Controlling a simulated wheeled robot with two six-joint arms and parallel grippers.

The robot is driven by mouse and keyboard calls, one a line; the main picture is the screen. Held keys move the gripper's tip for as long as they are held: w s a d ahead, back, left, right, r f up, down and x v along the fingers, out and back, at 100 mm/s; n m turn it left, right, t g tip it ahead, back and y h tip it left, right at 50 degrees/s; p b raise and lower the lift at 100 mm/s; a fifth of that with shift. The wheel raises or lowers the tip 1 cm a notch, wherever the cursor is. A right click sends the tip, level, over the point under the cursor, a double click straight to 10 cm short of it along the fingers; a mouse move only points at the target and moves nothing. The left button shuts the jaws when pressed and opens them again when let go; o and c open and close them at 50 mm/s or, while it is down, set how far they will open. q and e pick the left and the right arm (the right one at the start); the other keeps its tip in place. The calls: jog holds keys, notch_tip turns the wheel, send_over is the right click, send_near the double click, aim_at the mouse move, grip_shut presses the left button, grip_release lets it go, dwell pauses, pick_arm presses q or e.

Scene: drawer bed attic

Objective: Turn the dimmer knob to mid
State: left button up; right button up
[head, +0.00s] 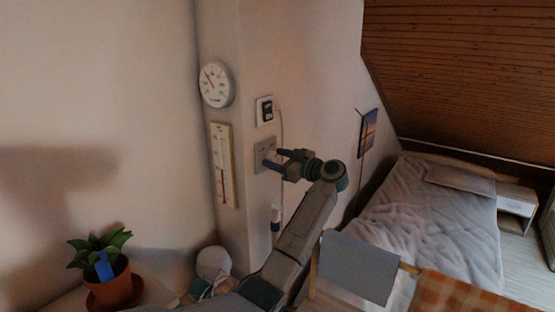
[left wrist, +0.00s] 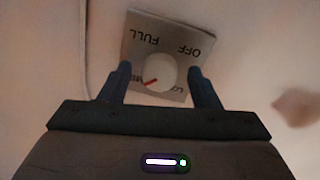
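The dimmer plate (head: 259,165) is a grey square on the narrow wall face. In the left wrist view the plate (left wrist: 133,28) appears upside down, with FULL and OFF at the top and partly hidden MID and LOW labels below. The pale round knob (left wrist: 161,69) is in its middle. Its red pointer (left wrist: 149,84) points down-left in that view, close to the MID label. My left gripper (head: 274,157) is at the plate; its fingers (left wrist: 160,84) are open on either side of the knob, with visible gaps. My right gripper is not in view.
A thermostat-like box (head: 265,110) is above the plate, with a cable beside it. A round dial (head: 215,85) and a thermometer (head: 222,165) hang to the left. A potted plant (head: 112,290) is at lower left. A chair (head: 355,268) and bed (head: 430,215) are at right.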

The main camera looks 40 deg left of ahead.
pick_arm(q)
jog(key=shift+d+f+b, duration=0.1)
jog(key=shift+d+b, duration=0.2)
jog(key=shift+d, duration=0.05)
jog(key=d+b, duration=0.5)
jog(key=d, duration=0.5)
jog(key=shift+w, duration=0.35)
